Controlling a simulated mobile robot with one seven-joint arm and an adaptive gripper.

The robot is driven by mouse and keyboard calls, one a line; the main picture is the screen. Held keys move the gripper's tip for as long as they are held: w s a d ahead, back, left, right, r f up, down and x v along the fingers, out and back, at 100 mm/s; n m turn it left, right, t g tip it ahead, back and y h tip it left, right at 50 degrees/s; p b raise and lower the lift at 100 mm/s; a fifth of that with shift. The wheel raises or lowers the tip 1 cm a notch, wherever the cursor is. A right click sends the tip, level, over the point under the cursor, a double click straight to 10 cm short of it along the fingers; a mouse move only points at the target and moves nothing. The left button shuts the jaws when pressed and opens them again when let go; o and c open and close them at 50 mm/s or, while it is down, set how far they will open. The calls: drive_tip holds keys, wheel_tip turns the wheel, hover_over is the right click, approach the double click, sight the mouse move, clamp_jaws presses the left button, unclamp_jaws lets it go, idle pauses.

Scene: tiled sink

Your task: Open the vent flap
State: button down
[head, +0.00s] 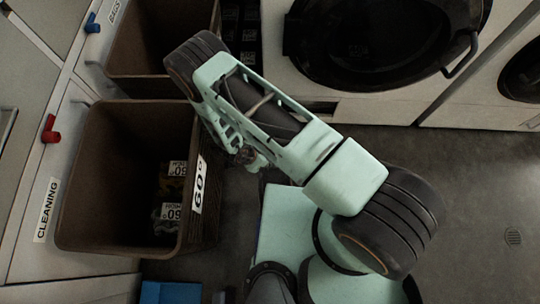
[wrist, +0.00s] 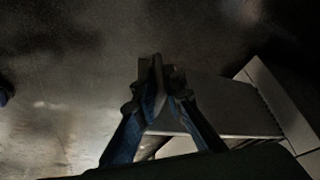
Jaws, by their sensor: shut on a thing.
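My gripper (wrist: 157,68) shows in the wrist view with its two blue-and-dark fingers drawn together at the tips. It is shut on a small dark grey piece between the tips, in deep shadow. I cannot tell whether this piece is part of the vent flap. A flat grey panel (wrist: 225,105) with pale edges lies just right of and below the fingertips. I cannot make out the vent flap for certain in either view. In the head view my arm covers the gripper's tips and what they hold.
A brown bin (head: 125,125) stands left of my arm, with labelled things inside. Another brown bin (head: 130,70) is behind it. A white front-loading machine (head: 395,108) with a round dark door (head: 380,40) stands at the back. Grey floor (head: 470,190) is clear on the right.

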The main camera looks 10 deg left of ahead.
drive_tip(key=shift+w+a+r, duration=0.15)
drive_tip(key=shift+w+a, duration=0.3)
drive_tip(key=shift+w, duration=0.15)
drive_tip(key=c, duration=2.1)
unclamp_jaws()
drive_tip(key=shift+s, duration=0.35)
wheel_tip(320, 180, up, 10)
drive_tip(key=shift+f, duration=0.1)
